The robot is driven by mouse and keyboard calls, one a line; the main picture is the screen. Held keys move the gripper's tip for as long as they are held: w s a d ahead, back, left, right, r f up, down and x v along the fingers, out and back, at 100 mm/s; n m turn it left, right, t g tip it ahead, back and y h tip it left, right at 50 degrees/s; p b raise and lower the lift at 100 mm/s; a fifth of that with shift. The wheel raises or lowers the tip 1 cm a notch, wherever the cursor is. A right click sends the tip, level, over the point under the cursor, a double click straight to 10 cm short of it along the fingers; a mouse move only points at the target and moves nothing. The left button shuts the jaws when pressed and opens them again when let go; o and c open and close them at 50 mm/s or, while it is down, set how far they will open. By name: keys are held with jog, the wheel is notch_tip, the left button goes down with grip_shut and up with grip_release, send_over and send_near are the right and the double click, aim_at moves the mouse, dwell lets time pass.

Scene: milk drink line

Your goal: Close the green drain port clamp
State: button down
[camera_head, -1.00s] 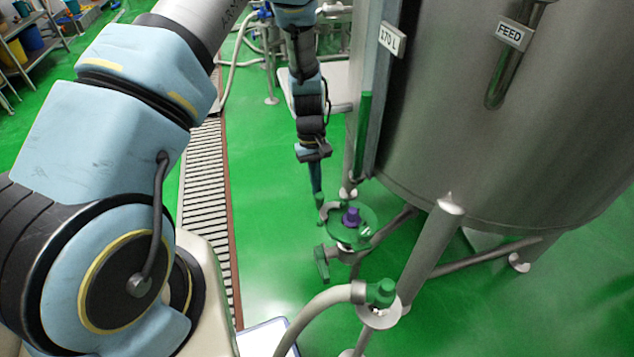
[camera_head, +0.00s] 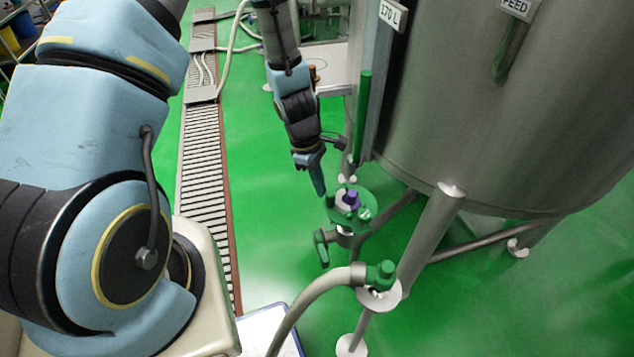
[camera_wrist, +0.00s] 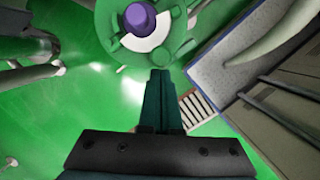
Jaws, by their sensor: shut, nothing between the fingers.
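The drain port (camera_head: 350,208) is a round green fitting under the tank, with a purple knob (camera_head: 350,197) and a whitish disc at its middle. The green clamp (camera_head: 331,214) forms its outer ring, with lugs on the rim. In the wrist view the clamp (camera_wrist: 113,45) curves around the purple knob (camera_wrist: 139,17) at the top. I cannot tell how far its halves are apart. My gripper (camera_head: 322,192) is shut and empty, pointing down at the left of the clamp. In the wrist view my fingertips (camera_wrist: 160,76) are just below the ring; contact cannot be told.
A green T-shaped handle (camera_head: 321,247) hangs below the port. A hose with a green fitting (camera_head: 382,273) stands in front. The steel tank (camera_head: 500,120) and its leg (camera_head: 428,240) crowd the right. Green floor (camera_head: 270,240) is free at the left, beside a drain grate (camera_head: 205,175).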

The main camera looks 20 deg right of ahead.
jog(key=shift+s+d, duration=0.1)
jog(key=shift+s, duration=0.2)
dwell(0.5)
jog(key=w+a+r, duration=0.4)
jog(key=r, duration=0.5)
jog(key=shift+w+a+r, duration=0.15)
jog(key=shift+a+r, duration=0.2)
jog(key=shift+a, duration=0.05)
jog(key=a+r+m+t, duration=0.2)
jog(key=a+r+m, duration=0.2)
jog(key=a+r, duration=0.3)
jog(key=a+r+m+t+y, duration=0.1)
jog(key=a+r+m, duration=0.4)
jog(key=a, duration=1.3)
notch_tip(320, 180, up, 3)
jog(key=shift+w+r+t+y, duration=0.15)
jog(key=shift+w+t+y, duration=0.15)
jog(key=shift+t, duration=0.1)
